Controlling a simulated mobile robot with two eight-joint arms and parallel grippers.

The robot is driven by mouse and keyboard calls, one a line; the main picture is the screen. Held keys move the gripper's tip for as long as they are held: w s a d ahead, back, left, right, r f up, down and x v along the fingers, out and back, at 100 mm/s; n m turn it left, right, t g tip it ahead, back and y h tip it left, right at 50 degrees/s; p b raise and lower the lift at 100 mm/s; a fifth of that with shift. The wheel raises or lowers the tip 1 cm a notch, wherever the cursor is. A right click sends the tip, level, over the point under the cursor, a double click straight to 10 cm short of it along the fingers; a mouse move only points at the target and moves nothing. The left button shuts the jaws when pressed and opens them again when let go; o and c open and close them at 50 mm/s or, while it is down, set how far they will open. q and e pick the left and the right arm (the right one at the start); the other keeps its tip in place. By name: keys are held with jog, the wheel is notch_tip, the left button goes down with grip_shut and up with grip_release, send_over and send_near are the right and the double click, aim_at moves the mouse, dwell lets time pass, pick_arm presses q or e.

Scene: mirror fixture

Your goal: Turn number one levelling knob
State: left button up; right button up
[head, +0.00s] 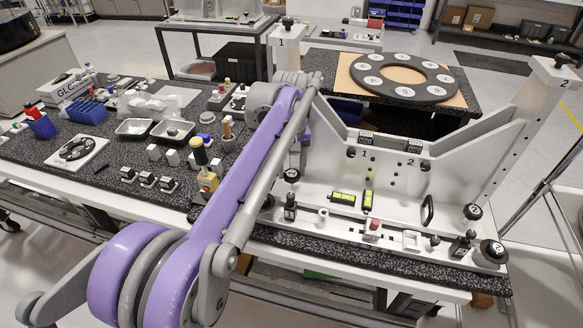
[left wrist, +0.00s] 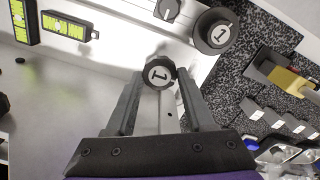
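A small black knob with a white top marked 1 (left wrist: 157,73) stands on the white fixture in the left wrist view. In the head view this knob (head: 291,175) sits at the left end of the fixture base. My left gripper (left wrist: 160,76) has one finger on each side of the knob, and its fingertips appear to touch the sides. A larger black knob marked 1 (left wrist: 215,30) is close by, up and to the right, untouched. In the head view my own arm hides most of the left gripper. The right gripper is out of view.
Two green spirit levels (head: 342,198) lie on the fixture base. A black clamp post (head: 290,205) stands near the knob, towards the front. The white fixture wall (head: 390,150) rises behind. The granite table (head: 110,165) at the left holds trays and small parts.

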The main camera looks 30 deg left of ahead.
aim_at(292, 173)
pick_arm(q)
grip_shut()
jog(key=shift+m, duration=0.6)
jog(key=shift+m+p, duration=0.4)
jog(key=shift+m, duration=0.5)
jog(key=o, duration=0.9)
grip_release()
jog(key=shift+c, duration=0.2)
jog(key=shift+r, duration=0.1)
notch_tip(292, 173, up, 11)
jog(key=p, duration=0.1)
jog(key=shift+f, duration=0.2)
